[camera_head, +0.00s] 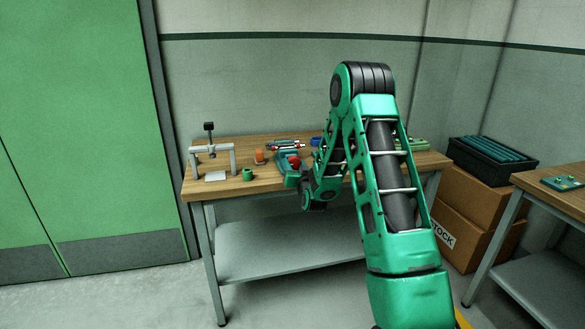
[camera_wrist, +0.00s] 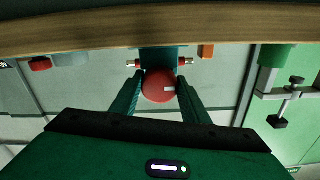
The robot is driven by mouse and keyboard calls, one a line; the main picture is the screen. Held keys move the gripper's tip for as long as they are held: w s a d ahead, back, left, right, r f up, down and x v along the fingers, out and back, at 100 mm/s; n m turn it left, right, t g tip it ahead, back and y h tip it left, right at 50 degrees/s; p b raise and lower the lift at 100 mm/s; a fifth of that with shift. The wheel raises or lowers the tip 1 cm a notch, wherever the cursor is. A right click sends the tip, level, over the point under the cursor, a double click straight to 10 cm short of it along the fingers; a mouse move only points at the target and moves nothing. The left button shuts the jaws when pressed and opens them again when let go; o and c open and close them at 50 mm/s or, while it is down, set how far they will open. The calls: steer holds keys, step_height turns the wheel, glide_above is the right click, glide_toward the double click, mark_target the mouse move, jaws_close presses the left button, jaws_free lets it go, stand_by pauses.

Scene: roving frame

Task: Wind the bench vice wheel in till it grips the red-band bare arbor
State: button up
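The wrist view appears upside down. In it, the vice's round red wheel (camera_wrist: 152,94), with a pale mark on its face, sits between the fingers of my gripper (camera_wrist: 160,79). Behind the wheel is the teal vice body (camera_wrist: 163,55). The arbor (camera_wrist: 185,61) lies crosswise at the vice, with red showing at its ends. Its contact with the jaws is hidden. In the head view the arbor (camera_head: 300,147) lies level above the bench, beyond my gripper (camera_head: 291,171).
A grey stand with a black knob (camera_head: 209,127) is on the left of the wooden bench (camera_head: 225,185). A green ring (camera_head: 247,174) and an orange piece (camera_head: 259,156) stand near the vice. Boxes and a dark crate (camera_head: 493,152) are at right. The floor in front is clear.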

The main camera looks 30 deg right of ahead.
steer(key=shift+a+m, duration=0.1)
steer(key=shift+m, duration=0.3)
steer(key=m, duration=0.4)
steer(key=shift+w+m, duration=0.1)
steer(key=shift+m, duration=0.2)
steer(key=m, duration=0.5)
steer(key=shift+a, duration=0.1)
steer(key=shift+m, duration=0.3)
steer(key=o, duration=1.1)
steer(key=shift+c, duration=0.2)
